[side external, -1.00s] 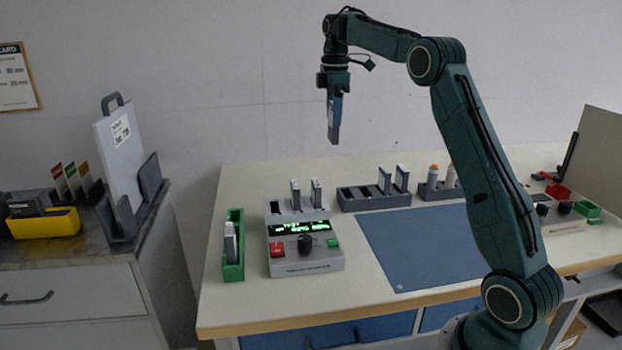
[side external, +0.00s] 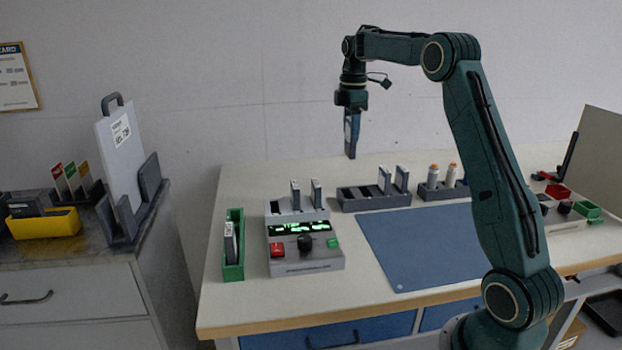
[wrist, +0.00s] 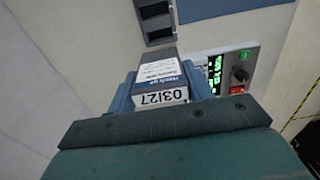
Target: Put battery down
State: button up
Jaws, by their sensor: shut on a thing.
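My gripper (side external: 351,148) is shut on a battery and holds it in the air above the back of the bench. In the wrist view the battery (wrist: 160,80) is a dark block with a white label reading 03/27, between the blue fingers. The dark grey rack (side external: 362,200) stands below my gripper, with two batteries (side external: 384,180) (side external: 402,179) upright toward its right end and open slots to their left. In the wrist view part of the rack (wrist: 156,22) shows beyond the held battery.
A grey tester (side external: 305,262) with a lit green display carries two upright cells. A green holder (side external: 233,272) with a battery stands to its left. A blue mat (side external: 425,250) lies clear. A second grey holder (side external: 440,192) with white-and-orange cylinders stands right of the rack.

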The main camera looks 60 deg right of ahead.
aim_at(350, 147)
notch_tip(350, 147, down, 11)
dwell(0.3)
jog(key=shift+f, duration=2.05)
jog(key=o, duration=1.1)
jog(key=shift+f, duration=0.15)
notch_tip(350, 147, up, 12)
jog(key=shift+r, duration=0.15)
